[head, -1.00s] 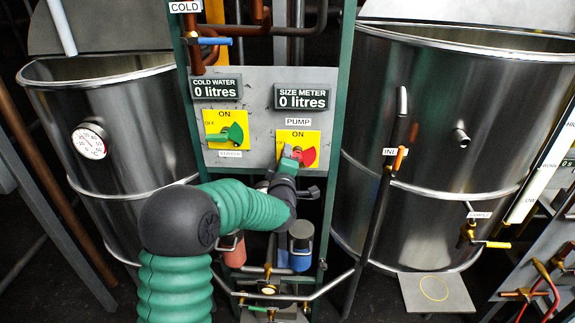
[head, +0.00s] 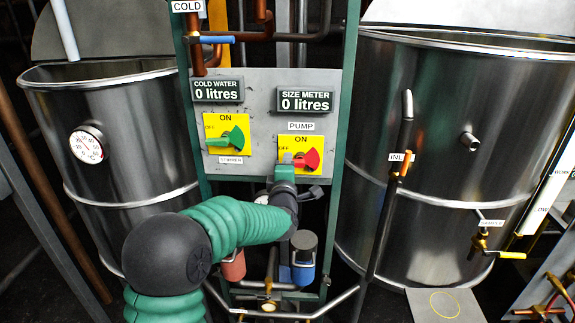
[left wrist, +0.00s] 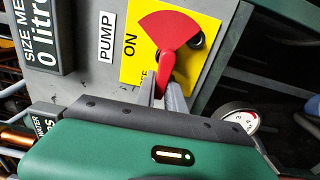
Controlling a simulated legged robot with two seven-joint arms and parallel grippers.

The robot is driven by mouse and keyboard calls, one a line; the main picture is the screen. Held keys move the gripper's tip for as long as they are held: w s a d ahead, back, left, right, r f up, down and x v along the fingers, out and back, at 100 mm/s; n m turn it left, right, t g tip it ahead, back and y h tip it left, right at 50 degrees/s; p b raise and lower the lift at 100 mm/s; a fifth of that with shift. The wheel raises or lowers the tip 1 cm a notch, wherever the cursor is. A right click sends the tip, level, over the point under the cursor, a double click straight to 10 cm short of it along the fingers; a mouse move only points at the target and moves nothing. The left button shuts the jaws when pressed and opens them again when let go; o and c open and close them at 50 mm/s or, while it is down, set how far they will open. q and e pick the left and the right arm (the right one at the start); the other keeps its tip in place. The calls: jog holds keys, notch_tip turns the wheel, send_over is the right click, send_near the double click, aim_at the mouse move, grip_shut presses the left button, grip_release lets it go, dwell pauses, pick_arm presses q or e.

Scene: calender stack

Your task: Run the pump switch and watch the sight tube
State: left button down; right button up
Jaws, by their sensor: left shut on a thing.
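The red pump switch (head: 311,158) is on a yellow plate under the PUMP label, with its narrow handle towards the OFF side. In the left wrist view the red switch (left wrist: 174,35) shows large, its handle between my fingers. My left gripper (head: 287,162) is shut on this handle. The size meter (head: 305,100) above reads 0 litres. A pale upright strip with markings (head: 546,200), possibly the sight tube, stands at the right edge; no level can be made out. My right gripper is out of view.
A green switch (head: 228,138) is left of the pump switch, under a cold water display (head: 217,90) reading 0 litres. Steel vessels stand on both sides, the left with a dial (head: 86,145). A dark inlet pipe (head: 383,205) runs up beside the right vessel (head: 440,110).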

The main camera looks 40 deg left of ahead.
pick_arm(q)
jog(key=shift+d+f, duration=0.1)
jog(key=shift+f, duration=0.15)
jog(key=c, duration=1.7)
grip_release()
jog(key=shift+c, duration=0.2)
jog(key=o, duration=0.3)
jog(key=shift+w, duration=0.25)
jog(key=shift+o, duration=0.2)
jog(key=shift+s+r, duration=0.1)
jog(key=shift+s, duration=0.05)
jog(key=shift+s+d, duration=0.1)
jog(key=shift+s, duration=0.2)
jog(key=b+v, duration=0.2)
jog(key=v, duration=1.4)
